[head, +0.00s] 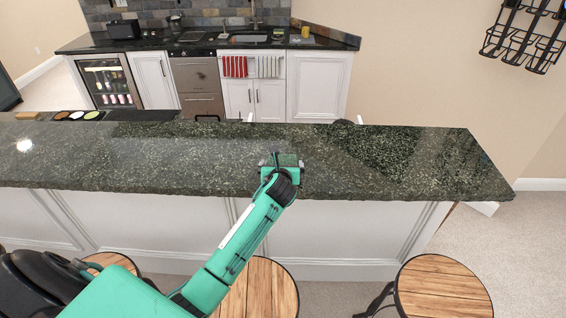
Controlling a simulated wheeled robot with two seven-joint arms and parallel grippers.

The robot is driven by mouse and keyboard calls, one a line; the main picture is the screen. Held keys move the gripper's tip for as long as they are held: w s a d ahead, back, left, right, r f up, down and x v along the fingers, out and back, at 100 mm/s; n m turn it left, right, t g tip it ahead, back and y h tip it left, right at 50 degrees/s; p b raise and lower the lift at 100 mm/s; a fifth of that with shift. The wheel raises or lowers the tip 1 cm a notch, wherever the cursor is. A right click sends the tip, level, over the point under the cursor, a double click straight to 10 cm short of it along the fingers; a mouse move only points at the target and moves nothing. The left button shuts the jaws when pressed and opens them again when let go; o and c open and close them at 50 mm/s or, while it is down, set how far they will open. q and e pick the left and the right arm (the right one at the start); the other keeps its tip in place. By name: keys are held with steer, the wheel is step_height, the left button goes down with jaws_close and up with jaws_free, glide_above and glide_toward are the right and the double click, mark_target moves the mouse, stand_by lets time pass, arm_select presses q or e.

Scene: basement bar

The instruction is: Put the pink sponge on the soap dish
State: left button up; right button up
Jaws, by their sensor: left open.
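My left gripper (281,162) is over the dark granite bar counter (400,165), near the middle of its length. It is open, and I see no pink sponge between its fingers; only speckled dark green shows there. The arm and gripper body hide part of the counter. I cannot make out a pink sponge or a soap dish anywhere in this view. My right gripper is not in view.
Wooden stools (440,290) stand in front of the bar. Dark dishes with coloured contents (77,115) lie at the counter's left back edge. Behind are a sink (249,38), a yellow item (305,31), and red (234,66) and striped towels (269,67). The counter's right part is clear.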

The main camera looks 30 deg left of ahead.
mark_target(283, 159)
arm_select(q)
steer(key=x, duration=0.1)
steer(key=p+x, duration=0.2)
steer(key=x, duration=0.1)
steer(key=shift+w+d+r, duration=0.1)
steer(key=shift+w+r, duration=0.05)
steer(key=shift+r, duration=0.15)
steer(key=shift+w+f, duration=0.15)
steer(key=shift+w, duration=0.2)
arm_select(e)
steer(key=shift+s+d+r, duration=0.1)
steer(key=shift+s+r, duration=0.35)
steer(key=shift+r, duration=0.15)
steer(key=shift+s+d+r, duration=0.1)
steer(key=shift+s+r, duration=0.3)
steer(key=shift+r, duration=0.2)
arm_select(q)
steer(key=shift+f, duration=0.1)
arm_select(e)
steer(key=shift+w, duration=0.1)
arm_select(q)
steer(key=c, duration=0.9)
steer(key=shift+o, duration=0.2)
